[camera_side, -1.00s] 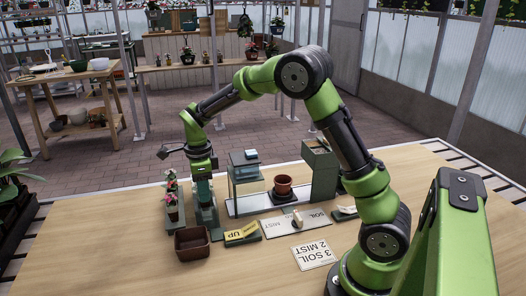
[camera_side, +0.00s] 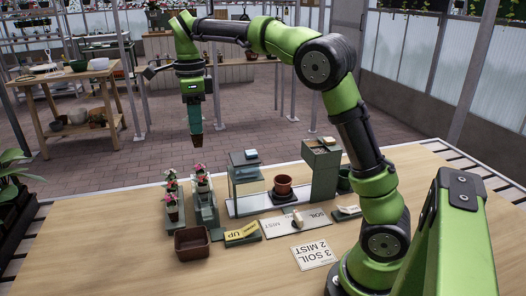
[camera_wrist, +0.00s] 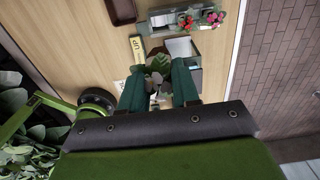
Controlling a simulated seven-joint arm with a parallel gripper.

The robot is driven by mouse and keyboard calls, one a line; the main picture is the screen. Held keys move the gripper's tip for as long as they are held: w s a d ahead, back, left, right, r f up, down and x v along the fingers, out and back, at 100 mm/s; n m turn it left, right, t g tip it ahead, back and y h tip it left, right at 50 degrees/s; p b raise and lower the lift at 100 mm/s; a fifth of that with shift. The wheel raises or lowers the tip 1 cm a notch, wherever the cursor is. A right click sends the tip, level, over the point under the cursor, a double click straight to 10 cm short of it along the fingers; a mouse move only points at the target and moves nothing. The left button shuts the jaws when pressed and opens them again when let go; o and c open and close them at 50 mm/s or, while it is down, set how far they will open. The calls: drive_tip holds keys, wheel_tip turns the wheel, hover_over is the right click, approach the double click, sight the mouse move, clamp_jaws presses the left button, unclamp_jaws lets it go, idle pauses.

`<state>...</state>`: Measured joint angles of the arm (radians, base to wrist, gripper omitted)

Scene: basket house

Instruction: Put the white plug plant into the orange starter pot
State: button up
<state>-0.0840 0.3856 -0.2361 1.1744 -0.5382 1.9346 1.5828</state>
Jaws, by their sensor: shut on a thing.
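My gripper (camera_side: 195,132) is raised high above the table's back left, fingers down. In the wrist view its two green fingers (camera_wrist: 160,80) are shut on a plant with dark green leaves (camera_wrist: 158,66). No white flower shows on it, and its root plug is hidden; in the side view the fingers hide it. The orange starter pot (camera_side: 283,186) stands upright on a dark base behind the cards, well to the right of and below my gripper. Its inside is hard to see. I cannot pick it out in the wrist view.
Racks hold pink-and-red-flowered plants (camera_side: 202,183) below my gripper. A brown tray (camera_side: 192,243) lies in front. A glass-sided stand (camera_side: 243,172) and a green bin (camera_side: 321,168) flank the pot. Yellow (camera_side: 242,232) and white (camera_side: 314,255) cards lie nearby. The front left is bare.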

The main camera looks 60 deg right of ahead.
drive_tip(key=s+d+m, duration=0.3)
drive_tip(key=s+d, duration=0.4)
drive_tip(key=d, duration=0.3)
drive_tip(key=s+d+m, duration=0.3)
drive_tip(key=s+d, duration=0.4)
drive_tip(key=d, duration=0.4)
drive_tip(key=shift+w+a+f, duration=0.1)
drive_tip(key=shift+a+f, duration=0.05)
drive_tip(key=shift+f, duration=10.3)
drive_tip(key=shift+f, duration=0.15)
drive_tip(key=o, duration=1.6)
